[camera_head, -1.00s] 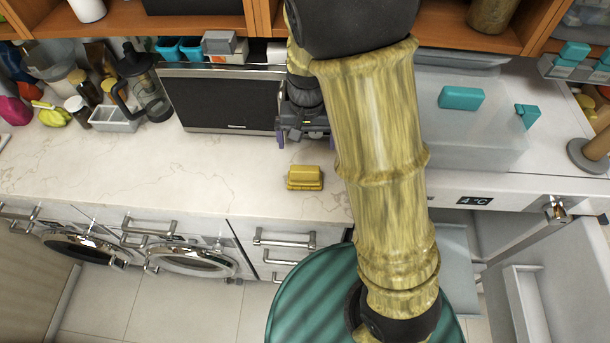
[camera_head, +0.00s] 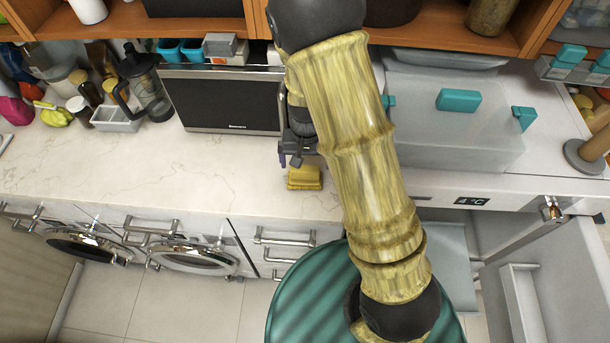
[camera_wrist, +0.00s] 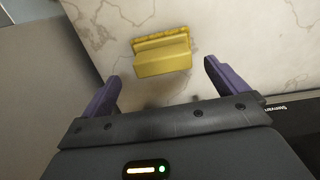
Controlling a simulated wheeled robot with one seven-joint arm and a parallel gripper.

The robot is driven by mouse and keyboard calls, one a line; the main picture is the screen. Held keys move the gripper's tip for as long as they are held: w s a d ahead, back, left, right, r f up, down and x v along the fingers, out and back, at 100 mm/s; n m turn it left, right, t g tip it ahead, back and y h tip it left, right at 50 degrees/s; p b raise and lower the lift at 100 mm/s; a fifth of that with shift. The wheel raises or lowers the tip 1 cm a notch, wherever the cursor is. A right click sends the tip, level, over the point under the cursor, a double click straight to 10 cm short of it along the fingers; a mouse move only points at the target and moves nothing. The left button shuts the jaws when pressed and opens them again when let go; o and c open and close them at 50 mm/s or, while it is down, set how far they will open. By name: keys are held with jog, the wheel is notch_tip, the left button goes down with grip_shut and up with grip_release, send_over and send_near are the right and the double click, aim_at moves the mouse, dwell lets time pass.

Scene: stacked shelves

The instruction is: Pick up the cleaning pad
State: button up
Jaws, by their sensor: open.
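The yellow cleaning pad (camera_head: 304,177) lies on the white marble counter (camera_head: 225,175), near its front edge. In the wrist view the pad (camera_wrist: 163,56) is a yellow block with a darker textured strip along one side. It lies beyond and between my two purple fingertips, apart from both. My gripper (camera_wrist: 162,82) is open and empty. In the head view my gripper (camera_head: 291,160) is just behind and above the pad, partly hidden by my arm.
A black-fronted microwave (camera_head: 225,102) stands behind on the left. A translucent bin with teal handles (camera_head: 452,125) stands on the right. A dark jug (camera_head: 143,85) and a grey tray (camera_head: 115,119) are at the far left. The counter left of the pad is clear.

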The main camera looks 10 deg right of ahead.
aim_at(305, 168)
jog(key=shift+w+a+f+p, duration=0.1)
jog(key=shift+f+p, duration=0.35)
jog(key=shift+f, duration=0.75)
jog(key=shift+a+f+p, duration=0.1)
jog(key=shift+f+p, duration=0.3)
jog(key=shift+f, duration=0.8)
jog(key=c, duration=1.1)
jog(key=shift+r, duration=0.1)
notch_tip(305, 168, up, 10)
jog(key=shift+f+b, duration=0.1)
jog(key=shift+b, duration=0.85)
